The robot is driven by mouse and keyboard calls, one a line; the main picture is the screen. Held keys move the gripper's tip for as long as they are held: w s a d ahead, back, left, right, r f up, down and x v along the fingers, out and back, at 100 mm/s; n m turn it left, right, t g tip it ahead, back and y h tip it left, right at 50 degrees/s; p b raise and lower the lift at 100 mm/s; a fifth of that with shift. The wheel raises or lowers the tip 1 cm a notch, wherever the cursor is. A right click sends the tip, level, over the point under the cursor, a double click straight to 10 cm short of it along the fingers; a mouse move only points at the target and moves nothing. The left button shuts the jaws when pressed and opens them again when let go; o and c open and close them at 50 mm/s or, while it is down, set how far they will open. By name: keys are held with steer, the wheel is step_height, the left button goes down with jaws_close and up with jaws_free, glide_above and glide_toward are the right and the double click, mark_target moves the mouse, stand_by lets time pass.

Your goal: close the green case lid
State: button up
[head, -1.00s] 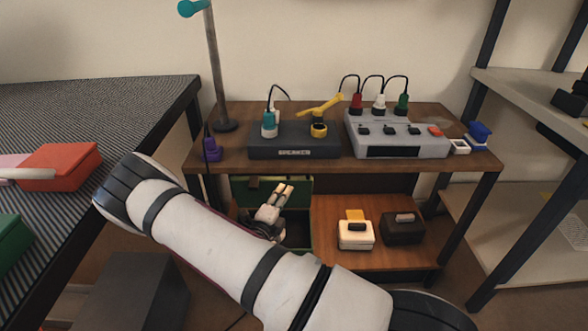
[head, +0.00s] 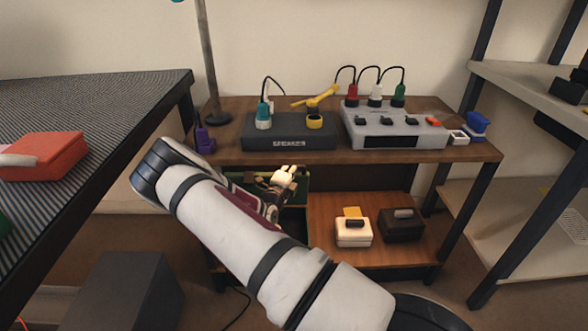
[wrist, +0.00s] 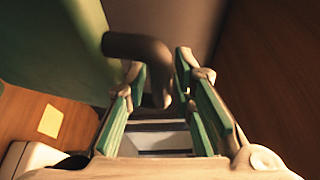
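The green case stands open on the lower shelf in the head view. Its green lid (head: 299,186) is raised at the back, and its dark inside (head: 293,222) shows in front, partly hidden by my arm. My gripper (head: 285,171) is at the lid's upper part. In the wrist view, the green lid (wrist: 50,45) fills the upper left, with a dark bent handle (wrist: 145,50) reaching between the fingers. My gripper (wrist: 160,75) is open, its green-padded fingers on either side of the handle's end. I cannot tell whether they touch it.
A white box (head: 353,231) and a dark brown box (head: 400,224) sit right of the case. The upper shelf (head: 222,152) lies close above my gripper and holds a speaker (head: 290,133) and a grey panel (head: 393,128). A striped table (head: 90,110) stands left.

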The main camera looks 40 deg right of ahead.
steer(key=shift+c, duration=0.5)
jaws_close()
steer(key=shift+s, duration=0.1)
steer(key=s+a+f+m+t+h, duration=0.1)
steer(key=s+a+f+t+h, duration=0.1)
steer(key=s+a+f, duration=0.65)
steer(key=s+a+f+m+h, duration=0.1)
steer(key=s+f, duration=0.2)
steer(key=f, duration=0.3)
steer(key=s+a+f+m+h, duration=0.1)
steer(key=s+f+h, duration=0.1)
steer(key=f, duration=0.5)
steer(key=shift+s+f, duration=0.3)
steer(key=shift+s, duration=0.6)
